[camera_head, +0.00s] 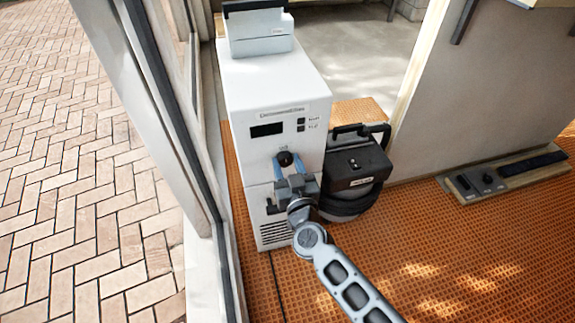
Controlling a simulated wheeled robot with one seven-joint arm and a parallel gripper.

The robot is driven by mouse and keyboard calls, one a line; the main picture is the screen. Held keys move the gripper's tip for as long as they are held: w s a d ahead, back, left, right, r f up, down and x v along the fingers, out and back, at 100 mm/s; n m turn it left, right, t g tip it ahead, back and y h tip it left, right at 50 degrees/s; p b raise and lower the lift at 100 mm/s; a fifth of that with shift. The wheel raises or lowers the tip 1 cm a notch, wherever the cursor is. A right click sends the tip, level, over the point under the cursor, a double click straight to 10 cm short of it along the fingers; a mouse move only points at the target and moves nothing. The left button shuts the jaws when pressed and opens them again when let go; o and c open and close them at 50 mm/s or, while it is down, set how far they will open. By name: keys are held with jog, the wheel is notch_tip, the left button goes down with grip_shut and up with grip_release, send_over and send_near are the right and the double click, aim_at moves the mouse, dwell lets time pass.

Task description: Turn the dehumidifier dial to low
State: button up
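The white dehumidifier (242,100) stands upright left of centre, its labelled front facing me. Its dark round dial (285,158) sits on the front, below a black display (267,130) and two small dark buttons. My gripper (285,168) is at the dial, with its blue-sided fingers apart on either side of it. I cannot tell whether the fingers touch the dial. The dial's pointer and setting marks are too small or hidden to read. My gripper and wrist cover part of the lower front.
A black and grey machine with a hose (357,168) stands close on the right. A glazed frame (165,90) runs along the left, with brick paving beyond. A power strip (510,173) lies at the right. The orange textured floor (420,245) is mostly clear in front.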

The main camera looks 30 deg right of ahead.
jog(key=c, duration=0.6)
jog(key=shift+m, duration=0.3)
jog(key=m+p, duration=0.1)
jog(key=m, duration=0.4)
jog(key=shift+d, duration=0.15)
jog(key=m, duration=0.6)
jog(key=shift+f+m, duration=0.2)
jog(key=shift+m, duration=0.2)
jog(key=m+b, duration=0.1)
jog(key=m, duration=0.4)
jog(key=shift+d, duration=0.1)
jog(key=shift+m+b, duration=0.3)
jog(key=shift+f, duration=0.1)
jog(key=o, duration=1)
